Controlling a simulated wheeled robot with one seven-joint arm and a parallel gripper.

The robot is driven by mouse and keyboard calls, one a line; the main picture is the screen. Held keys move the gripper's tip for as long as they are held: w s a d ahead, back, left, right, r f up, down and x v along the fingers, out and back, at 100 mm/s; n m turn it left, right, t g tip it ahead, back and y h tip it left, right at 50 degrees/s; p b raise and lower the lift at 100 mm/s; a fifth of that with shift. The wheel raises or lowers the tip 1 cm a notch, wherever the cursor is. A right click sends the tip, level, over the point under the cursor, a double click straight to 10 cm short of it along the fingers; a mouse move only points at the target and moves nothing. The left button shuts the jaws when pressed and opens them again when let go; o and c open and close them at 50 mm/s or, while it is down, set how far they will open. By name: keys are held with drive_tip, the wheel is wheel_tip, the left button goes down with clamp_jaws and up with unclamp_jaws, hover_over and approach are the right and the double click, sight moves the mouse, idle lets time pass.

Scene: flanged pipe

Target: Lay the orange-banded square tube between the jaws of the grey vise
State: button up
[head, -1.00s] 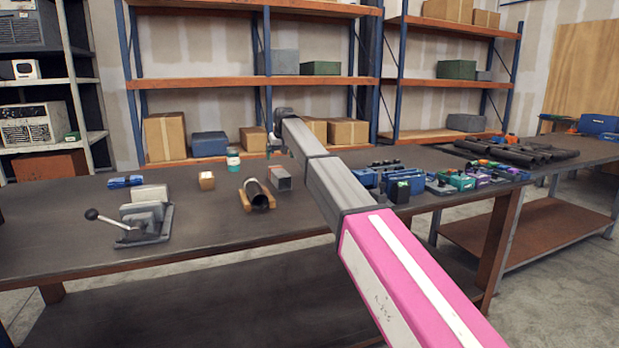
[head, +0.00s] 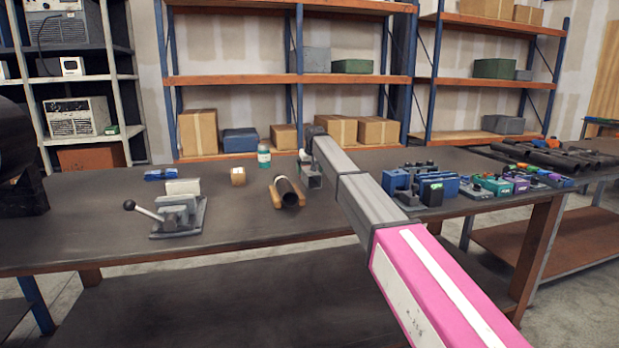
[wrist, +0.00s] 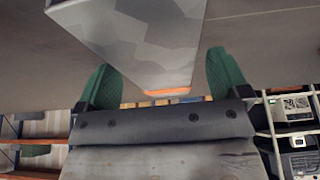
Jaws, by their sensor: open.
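My gripper (wrist: 163,82) is open, with a green finger on each side of the tube's banded end and visible gaps. In the head view my gripper (head: 304,157) is at the tube's far end, partly hidden by my arm. The grey vise (head: 178,213) stands at left on the bench, its lever pointing left.
A dark round pipe (head: 288,192) on a wooden cradle lies just left of the tube. A small wooden block (head: 238,176), a teal-labelled jar (head: 264,156) and a blue item (head: 166,174) stand farther left. Several coloured clamps and blocks (head: 440,187) crowd the right.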

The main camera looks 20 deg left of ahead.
drive_tip(key=shift+x, duration=1.15)
drive_tip(key=shift+r, duration=0.1)
drive_tip(key=c, duration=1.4)
